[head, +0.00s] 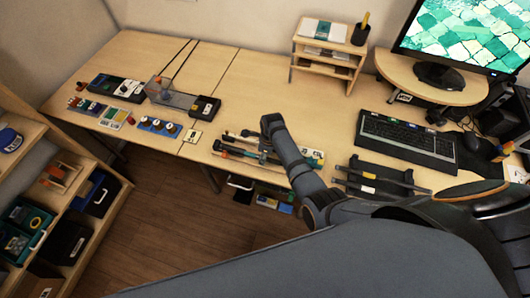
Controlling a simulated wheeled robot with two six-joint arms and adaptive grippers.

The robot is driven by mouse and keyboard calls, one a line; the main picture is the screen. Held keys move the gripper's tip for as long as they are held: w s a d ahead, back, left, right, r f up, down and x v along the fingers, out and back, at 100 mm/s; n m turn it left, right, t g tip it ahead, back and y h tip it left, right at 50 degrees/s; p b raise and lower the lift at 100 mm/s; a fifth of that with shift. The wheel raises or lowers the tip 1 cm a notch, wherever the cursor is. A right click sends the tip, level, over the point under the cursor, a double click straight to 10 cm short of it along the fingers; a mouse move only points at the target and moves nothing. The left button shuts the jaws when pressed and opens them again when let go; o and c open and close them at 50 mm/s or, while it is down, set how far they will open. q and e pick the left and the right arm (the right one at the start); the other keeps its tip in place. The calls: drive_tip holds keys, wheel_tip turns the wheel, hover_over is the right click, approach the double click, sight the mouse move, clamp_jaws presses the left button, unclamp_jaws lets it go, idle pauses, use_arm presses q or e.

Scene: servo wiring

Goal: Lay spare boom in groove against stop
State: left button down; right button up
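I cannot single out the spare boom, the groove or the stop for certain. Several slim dark rods and tools (234,153), one with an orange end, lie at the middle of the desk, partly hidden by my arm. A dark rack-like fixture (380,181) with raised bars and a small pale label lies to the right of my arm. My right arm reaches in from the lower right over the desk, and its far end bends down among the slim tools. The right gripper (267,149) is small and mostly hidden there, so its fingers cannot be made out. My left gripper is out of view.
A keyboard (407,139), monitor (460,30) and wooden shelf (328,57) stand at the right and back. The desk behind the tools is clear.

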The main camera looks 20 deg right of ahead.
wheel_tip(320, 180, up, 12)
drive_tip(key=d, duration=0.1)
drive_tip(key=shift+s+f, duration=0.15)
drive_tip(key=shift+s, duration=0.25)
drive_tip(key=shift+d, duration=0.1)
